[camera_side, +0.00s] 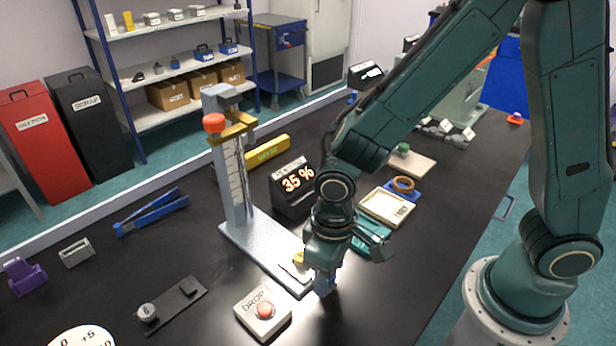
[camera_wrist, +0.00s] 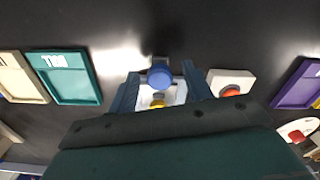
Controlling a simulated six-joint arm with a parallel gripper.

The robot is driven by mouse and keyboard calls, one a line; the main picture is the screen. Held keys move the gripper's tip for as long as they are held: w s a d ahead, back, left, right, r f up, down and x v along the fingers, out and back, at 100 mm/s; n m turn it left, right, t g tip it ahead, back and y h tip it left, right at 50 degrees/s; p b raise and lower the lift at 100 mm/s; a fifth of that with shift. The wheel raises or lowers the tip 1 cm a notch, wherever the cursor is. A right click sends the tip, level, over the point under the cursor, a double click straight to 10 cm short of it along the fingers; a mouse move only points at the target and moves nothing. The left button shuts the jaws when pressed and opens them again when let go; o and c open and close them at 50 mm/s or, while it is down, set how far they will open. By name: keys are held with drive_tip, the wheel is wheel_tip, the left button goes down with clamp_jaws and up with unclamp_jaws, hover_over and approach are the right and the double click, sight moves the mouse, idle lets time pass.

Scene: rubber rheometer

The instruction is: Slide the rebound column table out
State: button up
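The rebound column (camera_side: 232,172) stands upright on a long grey base (camera_side: 250,238), with a red knob (camera_side: 214,123) and a yellow arm near its top. My gripper (camera_wrist: 162,75) is low at the base's front end and points down. In the wrist view a blue round knob (camera_wrist: 160,77) sits between my two fingers, with a gap on each side. Behind it a pale plate, likely the column table (camera_wrist: 175,95), shows between the fingers with a yellow piece on it. In the side view my gripper hides much of this end, so contact cannot be told.
A white DROP button box (camera_side: 263,312) stands close to the left of my gripper. A display reading 35 % (camera_side: 292,187) stands behind. A teal tray (camera_side: 372,236) and a cream tray (camera_side: 386,207) lie to the right.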

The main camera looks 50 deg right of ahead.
drive_tip(key=shift+r, duration=0.2)
wheel_tip(320, 180, up, 14)
drive_tip(key=shift+f, duration=0.25)
idle(0.5)
drive_tip(key=s+d+r+m+t, duration=0.1)
drive_tip(key=s+d+r, duration=0.3)
drive_tip(key=d, duration=0.4)
drive_tip(key=s+d+r+m+t, duration=0.2)
drive_tip(key=s+d+r+t, duration=0.2)
drive_tip(key=d, duration=0.5)
drive_tip(key=shift+s+t, duration=0.3)
drive_tip(key=shift+s, duration=0.4)
drive_tip(key=shift+o, duration=0.4)
